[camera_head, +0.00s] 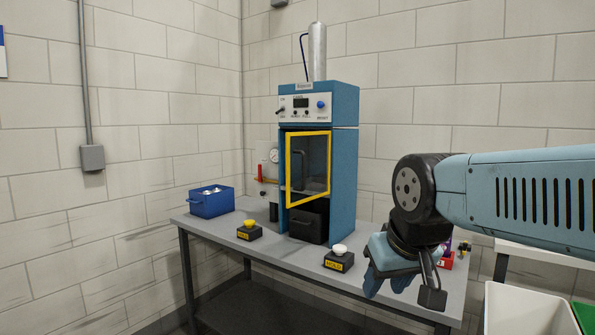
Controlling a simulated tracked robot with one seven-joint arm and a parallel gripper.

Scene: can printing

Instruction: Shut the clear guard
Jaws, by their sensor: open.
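The clear guard (308,168) is a see-through panel in a yellow frame on the front of the blue machine (343,185). It appears to stand somewhat ajar, swung out from the machine's front; the exact angle is hard to tell. A dark vertical handle shows at its left side. My gripper (402,288) is open and empty, pointing down at the right front of the table, well to the right of the guard and apart from it.
On the grey table (290,262) stand a yellow-button box (249,231), a white-button box (339,258) and a blue bin (211,202) at the left. A dark drawer-like box (307,222) sits under the guard. A white bin (525,310) is at the lower right.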

